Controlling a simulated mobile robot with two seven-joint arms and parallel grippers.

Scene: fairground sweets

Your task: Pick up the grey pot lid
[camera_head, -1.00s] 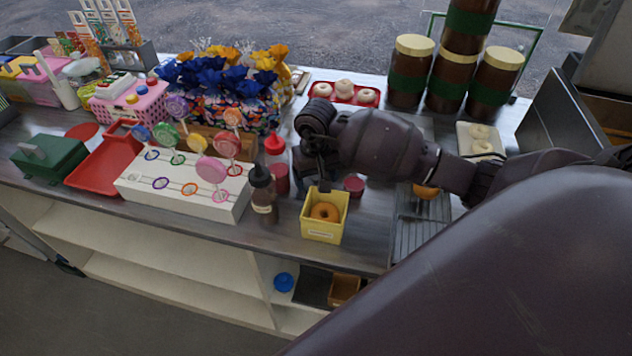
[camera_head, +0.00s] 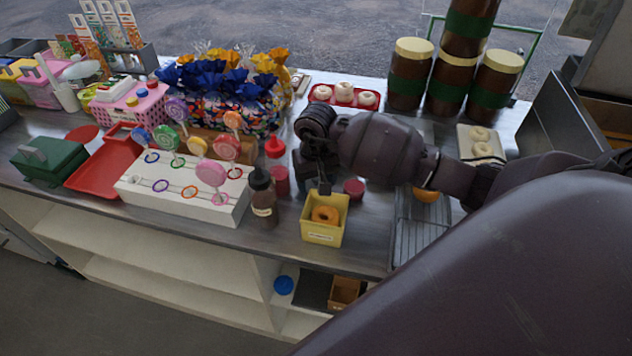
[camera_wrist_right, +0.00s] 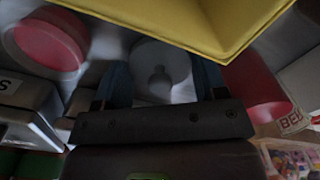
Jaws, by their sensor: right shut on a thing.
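The grey pot lid (camera_wrist_right: 160,72) shows in the right wrist view as a round grey disc with a small knob, between the two fingers. My right gripper (camera_wrist_right: 160,85) is shut on it. In the head view my right gripper (camera_head: 324,182) points down just behind the yellow box (camera_head: 322,234), and the lid is hidden there by the gripper and the box. My left gripper is not in view.
The yellow box holds an orange-brown doughnut (camera_head: 325,214) and its rim also shows close by in the wrist view (camera_wrist_right: 200,32). Red-lidded jars (camera_head: 354,188) and a brown bottle (camera_head: 263,198) stand nearby. A wire rack (camera_head: 418,235) lies to the right.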

